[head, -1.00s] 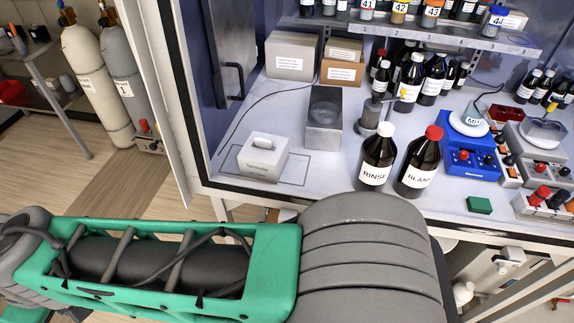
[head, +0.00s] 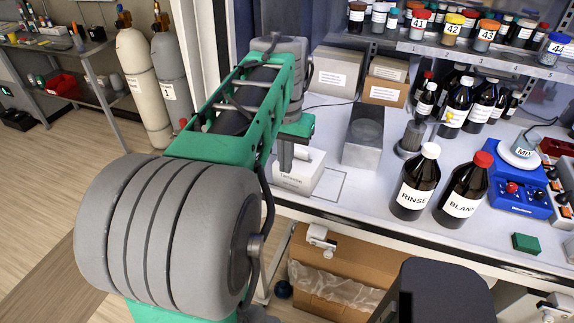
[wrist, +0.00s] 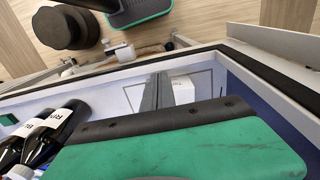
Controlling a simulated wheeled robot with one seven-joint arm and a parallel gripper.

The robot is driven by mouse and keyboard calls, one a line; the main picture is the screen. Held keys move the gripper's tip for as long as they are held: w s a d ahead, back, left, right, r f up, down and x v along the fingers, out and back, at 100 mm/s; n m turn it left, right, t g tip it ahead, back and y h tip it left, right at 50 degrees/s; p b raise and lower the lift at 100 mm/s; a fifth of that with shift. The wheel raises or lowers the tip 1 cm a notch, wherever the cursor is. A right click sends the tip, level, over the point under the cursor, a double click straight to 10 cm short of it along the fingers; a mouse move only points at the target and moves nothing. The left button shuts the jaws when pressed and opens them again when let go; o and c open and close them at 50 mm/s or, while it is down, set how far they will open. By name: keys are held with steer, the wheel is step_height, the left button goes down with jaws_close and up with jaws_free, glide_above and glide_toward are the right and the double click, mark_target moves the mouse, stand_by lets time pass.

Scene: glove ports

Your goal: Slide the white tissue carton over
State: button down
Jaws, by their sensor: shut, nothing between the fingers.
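The white tissue carton (head: 301,173) stands upright on the white bench top, left of the grey metal box. A thin outlined rectangle (head: 344,187) on the bench shows to its right. My gripper (head: 284,168) is shut and empty, pointing down at the carton's left part and hiding some of it in the head view. In the wrist view my shut fingers (wrist: 157,92) are right beside the carton (wrist: 183,90), which is partly hidden by the green gripper body. I cannot tell whether they touch it.
A grey metal box (head: 363,135) stands right of the carton, with cardboard boxes (head: 336,75) behind. The RINSE bottle (head: 415,185) and BLANK bottle (head: 463,190) stand further right near the front edge. The bench between carton and RINSE bottle is clear.

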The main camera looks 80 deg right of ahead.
mark_target(291, 175)
step_height(291, 175, down, 7)
steer(key=shift+a+f+p, duration=0.1)
steer(key=shift+f+p, duration=0.1)
steer(key=shift+p, duration=0.25)
steer(key=shift+s+d+f+p, duration=0.15)
steer(key=shift+d+p, duration=0.1)
steer(key=shift+d, duration=0.45)
steer(key=shift+w+d+f+p, duration=0.1)
steer(key=shift+d+p, duration=0.15)
steer(key=shift+d, duration=0.4)
steer(key=shift+s+d+f+p, duration=0.15)
steer(key=shift+d+p, duration=0.1)
steer(key=shift+d, duration=0.45)
